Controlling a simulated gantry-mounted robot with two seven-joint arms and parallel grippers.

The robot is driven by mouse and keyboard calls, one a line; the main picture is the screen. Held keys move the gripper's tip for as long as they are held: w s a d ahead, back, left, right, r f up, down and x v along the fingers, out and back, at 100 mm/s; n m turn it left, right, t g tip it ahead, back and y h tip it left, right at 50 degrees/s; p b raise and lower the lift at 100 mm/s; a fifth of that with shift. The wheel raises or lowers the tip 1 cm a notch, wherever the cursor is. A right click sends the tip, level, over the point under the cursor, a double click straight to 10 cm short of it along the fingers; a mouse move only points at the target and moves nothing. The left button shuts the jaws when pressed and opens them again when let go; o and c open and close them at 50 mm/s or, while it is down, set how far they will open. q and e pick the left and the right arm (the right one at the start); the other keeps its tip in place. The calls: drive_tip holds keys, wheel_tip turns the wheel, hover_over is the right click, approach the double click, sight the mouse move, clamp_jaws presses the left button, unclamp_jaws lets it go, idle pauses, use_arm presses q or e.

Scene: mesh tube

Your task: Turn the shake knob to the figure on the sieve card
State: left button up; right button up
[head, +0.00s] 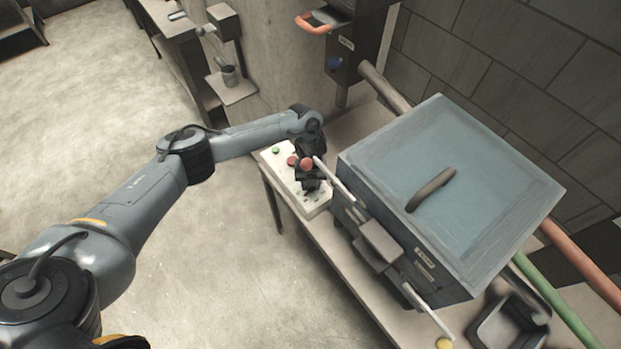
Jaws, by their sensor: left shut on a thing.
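A pale control panel (280,165) lies on the bench left of the large machine. It bears a green button (275,150), red round parts (293,160) and small markings too small to read. My left gripper (312,184) points down over the right part of this panel. It is shut on what looks to be the shake knob, which the fingers and wrist hide. The knob's pointer and scale cannot be made out. I cannot identify the sieve card or read any figure. My right gripper is not in view.
The large machine (450,160) with a blue-grey lid and dark handle (432,190) stands close right of my left gripper. A black tray (505,325) lies at the lower right. The concrete floor at left is clear.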

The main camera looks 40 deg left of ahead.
use_arm(q)
drive_tip(key=shift+r+n+p, duration=0.15)
drive_tip(key=shift+n+p, duration=0.6)
drive_tip(key=shift+n, duration=0.35)
drive_tip(key=shift+n+p, duration=0.4)
drive_tip(key=shift+n, duration=0.1)
drive_tip(key=o, duration=1)
drive_tip(key=shift+o, duration=0.2)
